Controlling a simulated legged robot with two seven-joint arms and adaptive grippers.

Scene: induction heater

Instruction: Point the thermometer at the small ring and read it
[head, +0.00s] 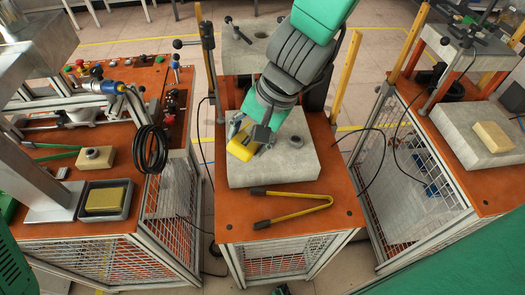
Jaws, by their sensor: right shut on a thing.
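My right gripper (252,136) is shut on a yellow tool, which looks like the thermometer (241,149). It holds the tool over the left part of a pale grey slab (283,172) on the middle table. The gripper hides part of the tool, and its display cannot be read. A small round mark (296,141) shows on the slab to the right of the gripper. It may be the small ring, but it is too small to tell. My left gripper is not in view.
Yellow-handled tongs (297,207) lie in front of the slab. The right table bears another slab (460,138).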

